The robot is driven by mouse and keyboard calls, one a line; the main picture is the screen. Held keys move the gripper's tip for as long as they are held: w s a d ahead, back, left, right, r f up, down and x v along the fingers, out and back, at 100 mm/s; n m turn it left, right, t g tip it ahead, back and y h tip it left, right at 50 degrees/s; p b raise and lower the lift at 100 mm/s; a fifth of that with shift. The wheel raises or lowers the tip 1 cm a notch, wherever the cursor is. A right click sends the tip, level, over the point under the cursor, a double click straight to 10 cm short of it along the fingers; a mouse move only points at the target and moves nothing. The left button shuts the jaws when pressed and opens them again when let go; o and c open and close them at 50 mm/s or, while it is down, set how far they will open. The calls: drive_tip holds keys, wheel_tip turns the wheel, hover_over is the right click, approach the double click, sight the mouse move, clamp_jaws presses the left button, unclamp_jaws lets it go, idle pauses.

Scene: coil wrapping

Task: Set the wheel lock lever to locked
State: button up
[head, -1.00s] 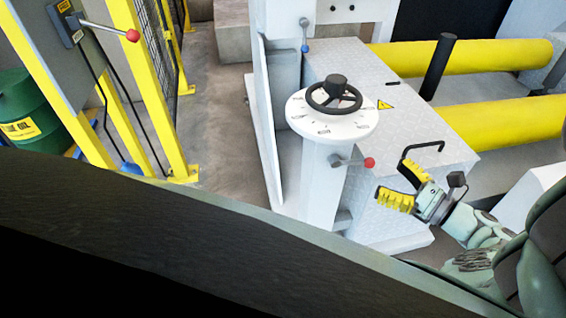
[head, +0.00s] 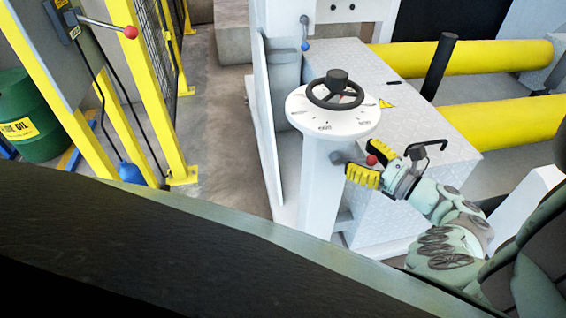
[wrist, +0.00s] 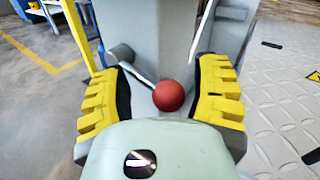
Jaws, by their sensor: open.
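The wheel lock lever (head: 371,160) is a grey rod with a red ball knob on the white pedestal, below the black handwheel (head: 336,92). In the wrist view the red knob (wrist: 168,96) sits between the two yellow fingers, right of their middle, and the rod runs up and left to its pivot. My gripper (head: 372,166) is open around the knob, with no finger clearly touching it. It also shows in the wrist view (wrist: 160,95). In the head view the gripper hides part of the rod. The lock's markings are not readable.
A tread-plate box (head: 400,110) stands right of the pedestal, with a black handle on it. Yellow rollers (head: 460,58) lie behind it. At left are a yellow-framed fence (head: 160,90), another red-knobbed lever (head: 130,32) and a green drum (head: 25,115). The floor between is clear.

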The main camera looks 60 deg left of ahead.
drive_tip(key=shift+s+d, duration=0.1)
drive_tip(key=shift+s, duration=0.05)
drive_tip(key=c, duration=0.6)
drive_tip(key=shift+d+f, duration=0.1)
clamp_jaws()
drive_tip(key=shift+d+f, duration=0.1)
drive_tip(key=shift+f, duration=0.05)
drive_tip(key=shift+s+f+m+t+y+b, duration=0.15)
drive_tip(key=shift+f+m+y+b, duration=0.4)
drive_tip(key=shift+m+b, duration=0.3)
drive_tip(key=shift+f+m+t+y+b, duration=0.1)
drive_tip(key=shift+f+m+y+b, duration=0.5)
drive_tip(key=shift+m, duration=0.5)
drive_tip(key=shift+s+f+m+t+y+b, duration=0.15)
drive_tip(key=shift+f+m+y+b, duration=0.3)
drive_tip(key=shift+m+b, duration=0.45)
drive_tip(key=shift+m, duration=0.25)
